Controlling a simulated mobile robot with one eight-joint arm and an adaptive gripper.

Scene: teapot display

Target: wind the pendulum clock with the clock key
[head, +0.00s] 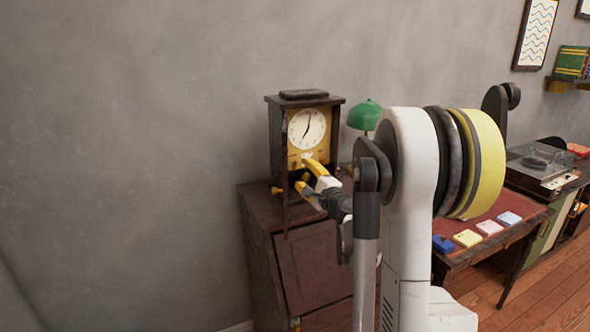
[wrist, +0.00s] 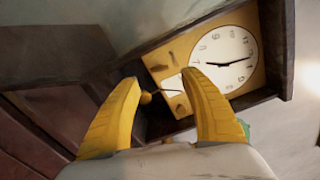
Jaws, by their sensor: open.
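The pendulum clock (head: 279,135) is a dark wooden case with a yellow front and a round white dial, standing on a dark cabinet. My gripper (head: 304,172) is at the lower front of the clock, below the dial. In the wrist view my gripper (wrist: 160,82) is open, its two yellow fingers apart, with the clock dial (wrist: 225,60) beyond the right finger. A thin rod with a small gold knob (wrist: 146,98) shows between the fingers; I cannot tell whether it is the pendulum or the key. A pale patch lies beside it. I cannot clearly identify the clock key.
The dark cabinet (head: 307,265) has a sloping front. A green lamp (head: 365,115) stands right of the clock, close to my arm. A desk with several coloured blocks (head: 467,238) and a record player (head: 540,163) are further right. The wall at left is bare.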

